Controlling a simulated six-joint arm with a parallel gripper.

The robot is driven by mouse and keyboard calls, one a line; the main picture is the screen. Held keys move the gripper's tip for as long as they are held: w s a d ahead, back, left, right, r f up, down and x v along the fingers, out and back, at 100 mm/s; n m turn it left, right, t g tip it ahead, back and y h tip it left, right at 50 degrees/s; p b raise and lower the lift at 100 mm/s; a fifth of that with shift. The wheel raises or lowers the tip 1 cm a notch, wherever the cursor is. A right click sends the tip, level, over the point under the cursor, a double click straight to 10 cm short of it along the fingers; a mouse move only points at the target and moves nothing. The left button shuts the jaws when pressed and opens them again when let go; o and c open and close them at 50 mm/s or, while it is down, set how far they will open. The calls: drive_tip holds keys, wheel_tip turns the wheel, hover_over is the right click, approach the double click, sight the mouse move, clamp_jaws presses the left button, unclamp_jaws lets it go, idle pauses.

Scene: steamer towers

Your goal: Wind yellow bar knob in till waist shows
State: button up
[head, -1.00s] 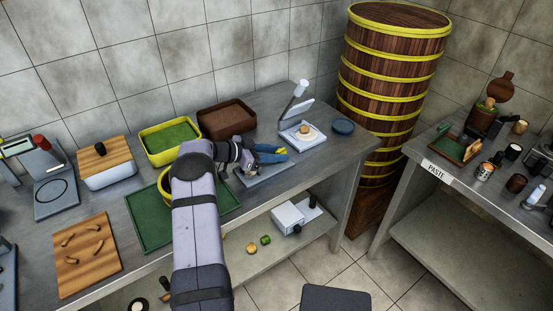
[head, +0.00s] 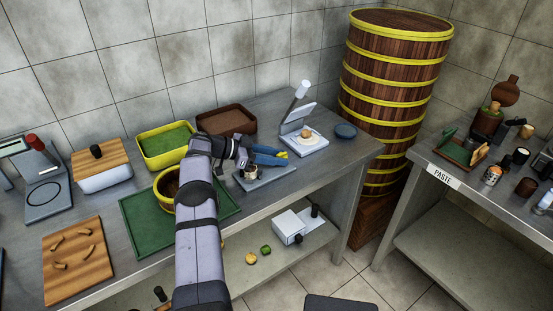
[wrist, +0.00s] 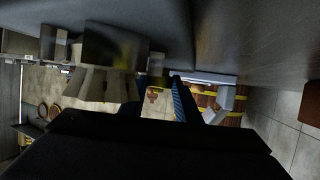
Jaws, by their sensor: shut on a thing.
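In the head view my gripper (head: 274,157), with blue fingers, is over a grey base plate (head: 272,181) near the bench's front edge. A small patch of yellow, which I take for the yellow bar knob (head: 284,154), shows at the fingertips, and the fingers are shut on it. A small metal cup (head: 251,173) stands on the plate below the gripper. In the wrist view a ribbed pale thing (wrist: 97,84) and blurred yellow lie beside a blue finger. The waist of the work cannot be made out.
A yellow-rimmed bowl (head: 162,191) stands on a green tray (head: 143,238) left of the plate. A yellow bin (head: 151,158) and a brown bin (head: 204,127) stand behind.

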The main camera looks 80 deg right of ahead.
drive_tip(key=shift+s+d+r, duration=0.1)
drive_tip(key=shift+r, duration=0.15)
drive_tip(key=o, duration=1)
drive_tip(key=shift+o, duration=0.2)
drive_tip(key=shift+f, duration=0.1)
drive_tip(key=shift+r, duration=5)
